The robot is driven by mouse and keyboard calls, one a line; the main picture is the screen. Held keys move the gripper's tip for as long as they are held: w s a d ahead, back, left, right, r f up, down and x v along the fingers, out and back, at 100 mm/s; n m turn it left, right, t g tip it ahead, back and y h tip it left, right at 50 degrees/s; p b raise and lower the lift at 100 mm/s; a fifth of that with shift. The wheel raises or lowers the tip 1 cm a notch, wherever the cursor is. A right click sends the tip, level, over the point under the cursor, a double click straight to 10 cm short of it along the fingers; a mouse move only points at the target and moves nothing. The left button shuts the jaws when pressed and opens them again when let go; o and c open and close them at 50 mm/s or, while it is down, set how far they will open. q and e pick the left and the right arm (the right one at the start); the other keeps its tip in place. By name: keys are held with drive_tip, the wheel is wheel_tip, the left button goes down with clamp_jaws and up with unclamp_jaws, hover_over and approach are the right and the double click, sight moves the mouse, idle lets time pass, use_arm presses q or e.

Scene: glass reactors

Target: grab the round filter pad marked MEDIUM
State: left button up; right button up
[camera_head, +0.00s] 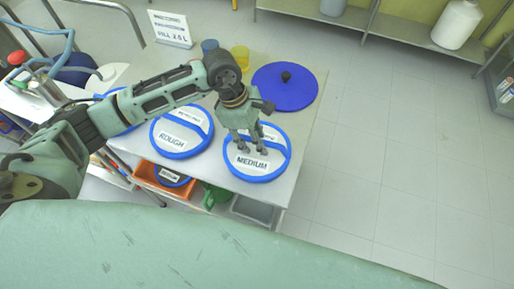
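The round filter pad marked MEDIUM (252,163) lies on the table. It is white with a blue rim and a blue bar across it. My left gripper (251,151) points down over this pad, with its fingertips at or just above the bar. The fingers look apart, but the hand hides part of the bar, and I cannot tell whether they touch it. My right gripper is not in view.
A pad marked ROUGH (172,141) lies to the left on the table (226,181). A blue lid with a black knob (286,87) lies behind. Yellow (240,58) and blue (209,46) cups and a sign (171,29) stand at the back. An orange bin (147,176) is below. Floor at right is clear.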

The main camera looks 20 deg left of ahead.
use_arm(q)
clamp_jaws()
drive_tip(key=shift+r, duration=0.1)
idle(0.6)
